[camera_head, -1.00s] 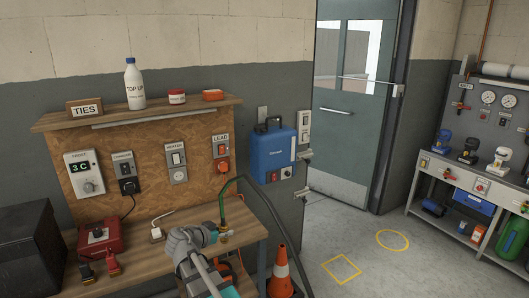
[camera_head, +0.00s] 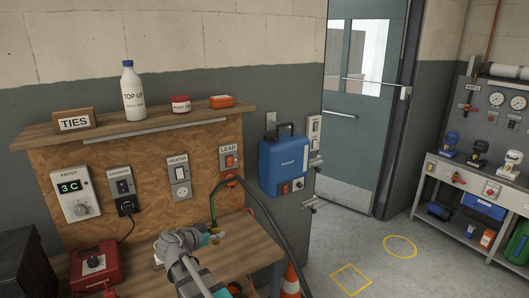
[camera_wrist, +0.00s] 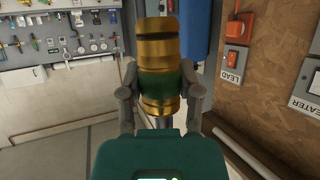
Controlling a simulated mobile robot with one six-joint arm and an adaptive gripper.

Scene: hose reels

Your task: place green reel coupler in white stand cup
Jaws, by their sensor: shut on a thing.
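My gripper (camera_head: 213,238) is shut on the green reel coupler (camera_wrist: 160,75), a brass cylinder with a green band. In the wrist view, the two fingers clasp its sides at the band. In the head view, the coupler shows as a small brass piece (camera_head: 216,239) above the wooden bench, with a green hose rising from it.
The hose (camera_head: 262,208) arches over the bench and drops right, beside an orange cone (camera_head: 291,280). A red box (camera_head: 97,264) sits on the bench's left. A blue wall unit (camera_head: 283,164) hangs nearby. Open floor with yellow markings (camera_head: 400,247) lies before the grey bench (camera_head: 458,189).

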